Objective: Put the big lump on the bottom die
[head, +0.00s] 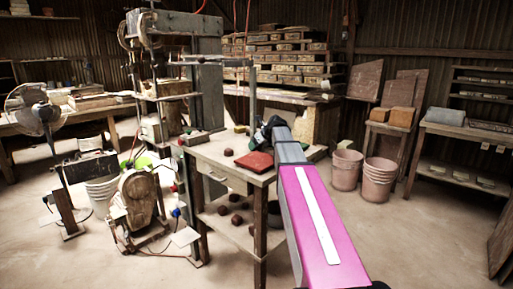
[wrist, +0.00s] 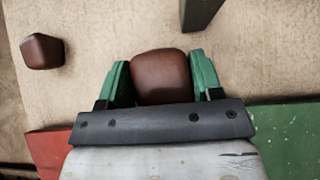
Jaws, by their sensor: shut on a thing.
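My gripper (wrist: 160,72) is shut on a brown lump (wrist: 160,85), with a green finger against each side of it. This lump looks larger than a second brown lump (wrist: 42,52) lying at the left of the wrist view. In the head view my gripper (head: 268,132) is over the wooden table (head: 215,150), and the held lump is hidden there. A small lump (head: 228,152) lies on that table. A tall press (head: 208,92) stands behind the table's left side. I cannot clearly make out its bottom die.
A red flat piece (head: 255,162) lies on the table near my gripper; red (wrist: 50,150) and green (wrist: 285,140) surfaces edge the wrist view. Several lumps sit on the lower shelf (head: 240,232). Buckets (head: 379,184) stand to the right. Open floor lies in front.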

